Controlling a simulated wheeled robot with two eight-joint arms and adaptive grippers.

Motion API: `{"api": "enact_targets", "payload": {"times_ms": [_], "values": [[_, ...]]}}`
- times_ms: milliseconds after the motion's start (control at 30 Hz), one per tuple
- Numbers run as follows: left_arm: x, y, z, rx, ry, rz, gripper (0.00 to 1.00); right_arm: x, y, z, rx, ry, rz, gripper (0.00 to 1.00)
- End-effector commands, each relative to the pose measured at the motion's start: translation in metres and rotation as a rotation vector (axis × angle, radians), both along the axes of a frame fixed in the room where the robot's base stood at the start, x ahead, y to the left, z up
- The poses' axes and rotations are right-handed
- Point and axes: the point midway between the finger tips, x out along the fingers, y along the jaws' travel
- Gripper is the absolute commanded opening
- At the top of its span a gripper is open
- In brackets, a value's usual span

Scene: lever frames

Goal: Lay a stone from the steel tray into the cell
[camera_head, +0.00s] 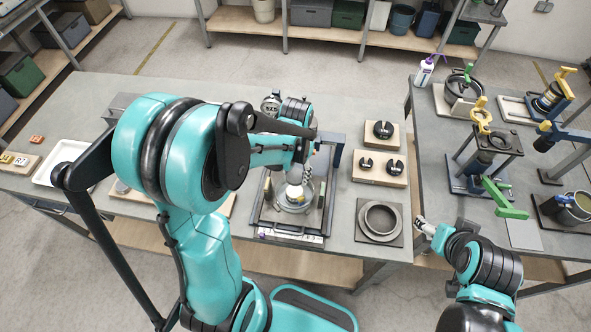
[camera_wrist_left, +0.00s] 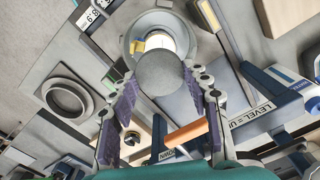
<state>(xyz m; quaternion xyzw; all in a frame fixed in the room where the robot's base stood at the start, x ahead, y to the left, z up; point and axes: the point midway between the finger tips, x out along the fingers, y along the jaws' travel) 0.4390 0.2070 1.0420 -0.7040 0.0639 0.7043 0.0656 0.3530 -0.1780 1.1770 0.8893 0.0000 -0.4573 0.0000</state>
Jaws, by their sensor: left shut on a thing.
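My left gripper (camera_head: 302,176) is over the cell (camera_head: 281,205), a round, clear-walled vessel on a dark framed stand. In the left wrist view the purple-padded fingers of my left gripper (camera_wrist_left: 161,88) are shut on a grey round stone (camera_wrist_left: 164,72). The stone overlaps the near side of the round cell (camera_wrist_left: 128,43) in that view; I cannot tell whether it touches it. A white and yellow piece shows inside the cell. My right gripper (camera_head: 426,228) is at the table's front right, away from the cell; its opening is unclear. I cannot identify the steel tray for certain; my left arm covers much of the left table.
A grey ring on a square plate (camera_head: 381,219) and wooden blocks with black knobs (camera_head: 381,168) stand right of the cell. A blue lever post (camera_head: 337,152) rises beside it. A white tray (camera_head: 50,176) lies far left. The right table (camera_head: 437,146) holds several lever fixtures.

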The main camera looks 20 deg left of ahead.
Motion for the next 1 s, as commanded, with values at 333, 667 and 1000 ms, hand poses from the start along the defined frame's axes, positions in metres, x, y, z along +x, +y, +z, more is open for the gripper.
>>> {"api": "enact_targets", "payload": {"times_ms": [333, 667, 1000], "values": [[0.0, 0.0, -0.029, 0.0, 0.0, 0.0, 0.18, 0.0, 0.0, -0.021, 0.0, 0.0, 0.0, 0.69], [0.0, 0.0, -0.053, 0.0, 0.0, 0.0, 0.18, 0.0, 0.0, -0.044, 0.0, 0.0, 0.0, 0.69], [0.0, 0.0, -0.071, 0.0, 0.0, 0.0, 0.18, 0.0, 0.0, -0.061, 0.0, 0.0, 0.0, 0.69]]}}
